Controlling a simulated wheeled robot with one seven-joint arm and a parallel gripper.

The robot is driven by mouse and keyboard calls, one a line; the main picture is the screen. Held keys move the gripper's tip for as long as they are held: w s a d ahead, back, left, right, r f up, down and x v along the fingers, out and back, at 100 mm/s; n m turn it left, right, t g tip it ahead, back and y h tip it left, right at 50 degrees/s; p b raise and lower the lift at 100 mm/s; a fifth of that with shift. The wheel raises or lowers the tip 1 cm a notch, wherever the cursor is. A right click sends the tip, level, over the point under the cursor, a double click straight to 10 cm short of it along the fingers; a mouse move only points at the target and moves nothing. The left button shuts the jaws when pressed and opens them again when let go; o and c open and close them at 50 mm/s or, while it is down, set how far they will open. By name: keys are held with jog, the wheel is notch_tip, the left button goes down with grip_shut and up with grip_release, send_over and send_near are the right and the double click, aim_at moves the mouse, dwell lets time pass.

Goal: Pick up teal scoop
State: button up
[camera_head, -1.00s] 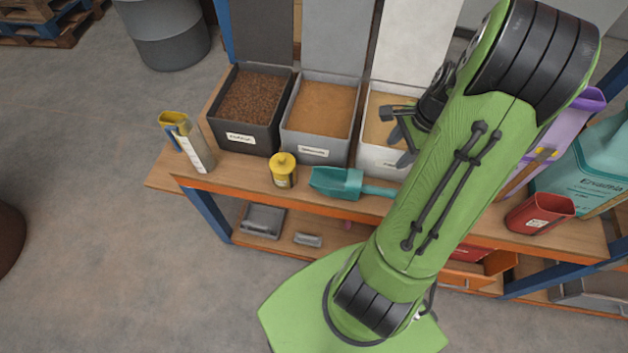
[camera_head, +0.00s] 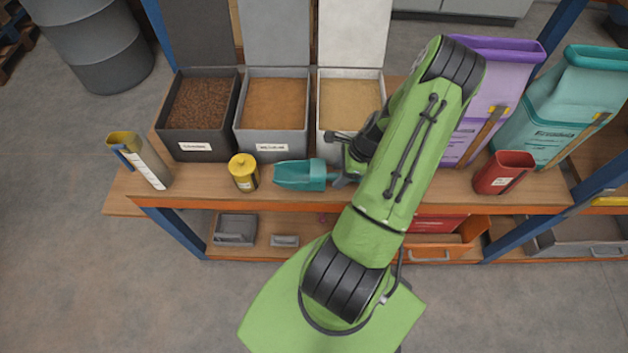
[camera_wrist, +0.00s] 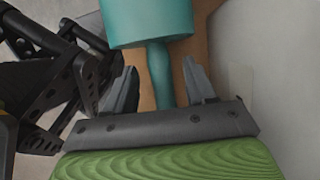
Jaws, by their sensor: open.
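The teal scoop (camera_head: 301,175) lies on the wooden bench, its open end toward the left and its handle toward my gripper. In the wrist view the scoop's body (camera_wrist: 148,20) is at the top and its handle (camera_wrist: 160,75) runs down between my fingers. My gripper (camera_wrist: 158,85) is open, with one finger on each side of the handle and gaps visible on both sides. In the head view my gripper (camera_head: 343,168) is at the handle end of the scoop, and my arm hides part of it.
A yellow canister (camera_head: 243,174) stands left of the scoop. Filled bins, dark (camera_head: 195,147), grey (camera_head: 270,145) and light (camera_head: 333,150), stand behind. A red container (camera_head: 502,174), purple sack (camera_head: 480,100) and teal sack (camera_head: 545,120) are on the right. A tall jug (camera_head: 142,160) stands far left.

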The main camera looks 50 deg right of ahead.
jog(key=shift+x, duration=1.25)
jog(key=shift+r, duration=0.1)
grip_shut()
notch_tip(320, 180, up, 10)
jog(key=shift+p, duration=1.2)
